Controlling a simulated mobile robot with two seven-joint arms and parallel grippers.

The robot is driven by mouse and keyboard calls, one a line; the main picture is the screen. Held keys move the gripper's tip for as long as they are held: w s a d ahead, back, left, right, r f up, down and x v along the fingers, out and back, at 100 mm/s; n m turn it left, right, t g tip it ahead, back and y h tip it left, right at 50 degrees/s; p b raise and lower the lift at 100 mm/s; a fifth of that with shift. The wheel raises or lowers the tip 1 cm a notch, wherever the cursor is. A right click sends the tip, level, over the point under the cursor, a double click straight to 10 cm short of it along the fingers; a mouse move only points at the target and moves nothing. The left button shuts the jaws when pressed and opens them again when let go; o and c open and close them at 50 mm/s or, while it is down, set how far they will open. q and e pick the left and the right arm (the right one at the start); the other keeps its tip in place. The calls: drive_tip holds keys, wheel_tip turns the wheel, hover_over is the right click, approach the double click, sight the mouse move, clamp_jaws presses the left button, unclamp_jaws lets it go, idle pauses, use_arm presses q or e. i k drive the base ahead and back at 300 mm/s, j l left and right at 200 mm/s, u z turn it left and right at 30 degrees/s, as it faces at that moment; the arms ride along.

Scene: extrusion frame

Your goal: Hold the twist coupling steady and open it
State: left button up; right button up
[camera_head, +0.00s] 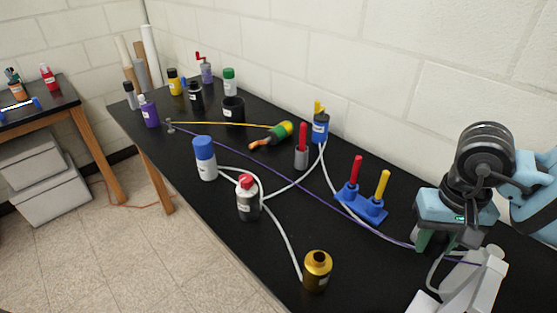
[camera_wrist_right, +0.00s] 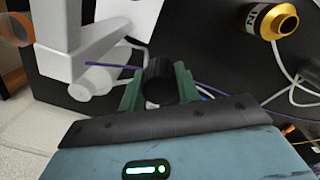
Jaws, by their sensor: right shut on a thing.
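My right gripper (camera_head: 437,238) is at the far right of the bench in the head view, a teal body with green fingers pointing down. In the right wrist view its green fingers (camera_wrist_right: 159,84) are shut on a short black cylinder (camera_wrist_right: 158,80), which looks to be the twist coupling. Its lower part and any joint line are hidden. A thin purple line (camera_wrist_right: 105,65) shows beside the fingers, but I cannot tell whether it joins the cylinder. A white apparatus (camera_head: 478,284) stands close beside the gripper. My left gripper is not in view.
A gold bottle (camera_head: 317,270) stands near the bench's front edge. A blue holder (camera_head: 362,205) with red and yellow handles sits left of the gripper. Grey hoses (camera_head: 287,240) and a purple cable (camera_head: 385,235) cross the black bench. Several bottles stand farther left; a wall lies behind.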

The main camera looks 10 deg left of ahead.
sight(318, 266)
drive_tip(key=i+j, duration=0.25)
drive_tip(key=j, duration=0.15)
drive_tip(key=i+j, duration=0.25)
drive_tip(key=j, duration=0.15)
drive_tip(key=i+j, duration=0.25)
drive_tip(key=j, duration=0.15)
drive_tip(key=i+j, duration=0.25)
drive_tip(key=j, duration=0.15)
drive_tip(key=i+z, duration=0.05)
